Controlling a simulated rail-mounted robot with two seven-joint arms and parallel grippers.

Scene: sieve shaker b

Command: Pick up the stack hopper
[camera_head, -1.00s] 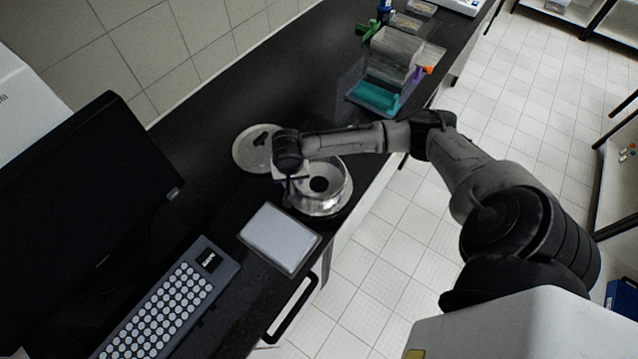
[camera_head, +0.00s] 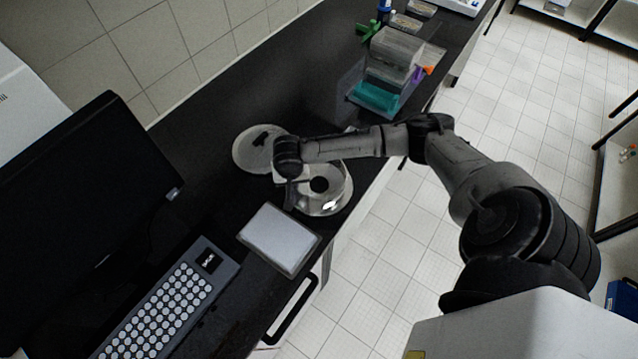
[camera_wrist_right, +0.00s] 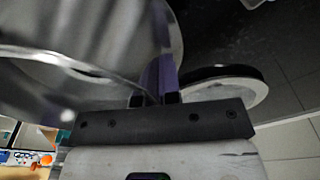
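The stack hopper (camera_head: 337,193) appears to be the shiny round metal piece with a dark central opening near the front edge of the black bench. My right gripper (camera_head: 291,196) is at its left rim, pointing down. In the right wrist view, the fingers (camera_wrist_right: 157,80) are close together at the wall of a large curved metal piece (camera_wrist_right: 60,65), seemingly the hopper. They look shut on its thin wall, though the contact is partly hidden. My left gripper does not show.
A flat round metal disc (camera_head: 243,152) with a black part lies behind-left of the hopper. A pale flat pad (camera_head: 279,237), a keyboard (camera_head: 170,298) and a monitor (camera_head: 75,210) are nearer left. A rack with teal parts (camera_head: 377,97) stands farther back.

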